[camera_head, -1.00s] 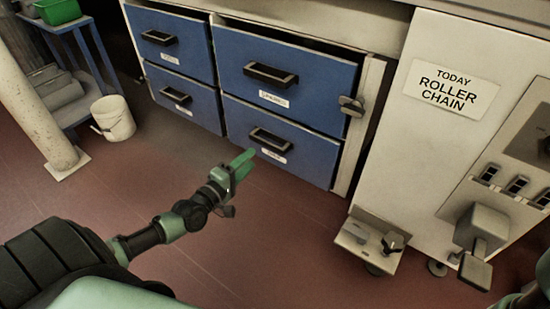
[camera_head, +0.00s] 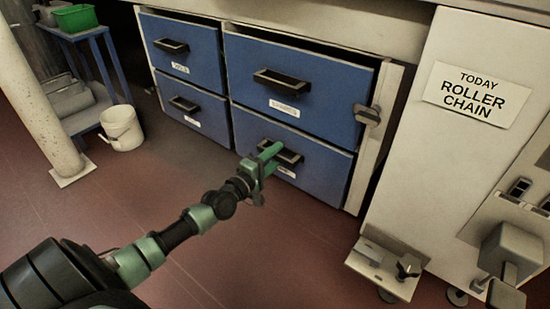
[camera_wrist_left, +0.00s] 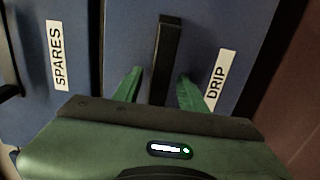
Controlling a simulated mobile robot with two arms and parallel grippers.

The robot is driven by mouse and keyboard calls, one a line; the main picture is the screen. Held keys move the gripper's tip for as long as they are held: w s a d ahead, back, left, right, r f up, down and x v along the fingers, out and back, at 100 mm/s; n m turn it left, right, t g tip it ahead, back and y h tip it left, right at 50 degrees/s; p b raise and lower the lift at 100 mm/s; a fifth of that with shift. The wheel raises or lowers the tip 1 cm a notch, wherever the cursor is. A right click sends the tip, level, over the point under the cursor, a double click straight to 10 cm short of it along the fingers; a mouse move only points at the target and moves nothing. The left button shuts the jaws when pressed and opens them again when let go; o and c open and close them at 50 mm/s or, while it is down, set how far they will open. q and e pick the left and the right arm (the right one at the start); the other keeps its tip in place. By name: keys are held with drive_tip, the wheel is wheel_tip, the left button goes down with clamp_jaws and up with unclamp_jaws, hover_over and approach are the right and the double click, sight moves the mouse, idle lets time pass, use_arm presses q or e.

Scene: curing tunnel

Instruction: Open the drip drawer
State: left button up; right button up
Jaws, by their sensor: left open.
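The drip drawer (camera_head: 322,178) is the blue lower right drawer of the cabinet, and it looks shut. In the left wrist view its white label reads DRIP (camera_wrist_left: 220,80). Its dark bar handle (camera_wrist_left: 166,58) stands between the two green fingers in that view. My left gripper (camera_head: 268,158) is open, with its fingertips at the handle, one on each side as the wrist view shows. I cannot tell whether they touch it. In the head view the gripper partly hides the handle (camera_head: 290,156) and the label. My right gripper is not in view.
A latch (camera_head: 367,115) sits on the cabinet's right edge by the upper right drawer (camera_head: 320,93). A low bracket with a knob (camera_head: 385,268) juts out at the lower right. A white bucket (camera_head: 122,128) stands left. The floor before the drawers is clear.

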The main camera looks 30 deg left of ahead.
use_arm(q)
clamp_jaws()
idle(1.4)
